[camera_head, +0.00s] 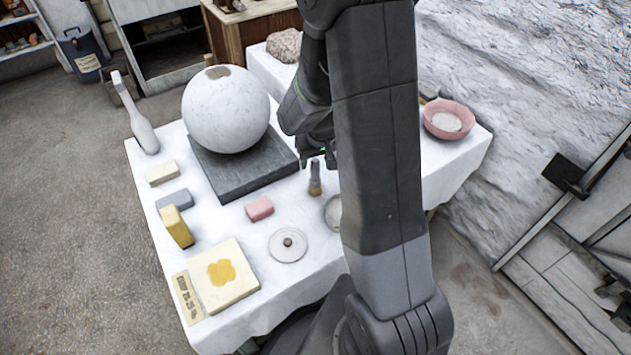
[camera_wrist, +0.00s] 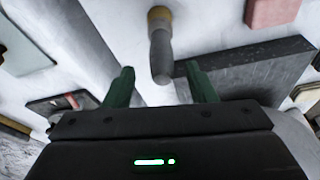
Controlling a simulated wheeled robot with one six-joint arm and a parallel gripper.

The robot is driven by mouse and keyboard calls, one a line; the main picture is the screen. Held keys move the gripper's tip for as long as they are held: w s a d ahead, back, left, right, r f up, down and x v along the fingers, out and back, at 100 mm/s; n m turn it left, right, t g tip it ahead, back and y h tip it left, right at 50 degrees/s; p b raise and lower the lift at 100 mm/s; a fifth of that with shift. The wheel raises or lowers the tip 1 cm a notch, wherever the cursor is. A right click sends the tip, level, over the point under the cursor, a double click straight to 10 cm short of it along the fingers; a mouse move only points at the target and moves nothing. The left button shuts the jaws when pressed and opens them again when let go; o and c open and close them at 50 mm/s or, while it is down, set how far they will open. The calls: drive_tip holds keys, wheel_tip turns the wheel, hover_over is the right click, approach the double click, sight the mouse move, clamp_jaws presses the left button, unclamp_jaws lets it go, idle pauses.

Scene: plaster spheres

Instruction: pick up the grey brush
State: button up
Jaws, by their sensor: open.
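The grey brush (camera_head: 315,177) is on the white-covered table, just right of the dark slab. Its grey handle points toward my gripper (camera_head: 318,158) and its tan end points away. In the wrist view the brush (camera_wrist: 160,50) appears centred ahead of the two green fingers of my gripper (camera_wrist: 161,82). The fingers are apart, with nothing held between them. The handle end reaches close to the gap between the fingertips; I cannot tell the exact distance. My arm hides part of the table to the right of the brush.
A large white sphere (camera_head: 226,108) rests on the dark slab (camera_head: 235,179) to the left. A pink block (camera_head: 259,208), a round white lid (camera_head: 288,245) and a partly hidden round dish (camera_head: 334,212) lie nearby. A pink bowl (camera_head: 449,119) stands at right.

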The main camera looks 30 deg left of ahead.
drive_tip(key=shift+x, duration=1.5)
drive_tip(key=shift+s, duration=0.15)
drive_tip(key=c, duration=1.1)
drive_tip(key=shift+r, duration=0.1)
wheel_tip(320, 180, up, 10)
drive_tip(key=shift+f+p, duration=0.1)
drive_tip(key=shift+p, duration=0.7)
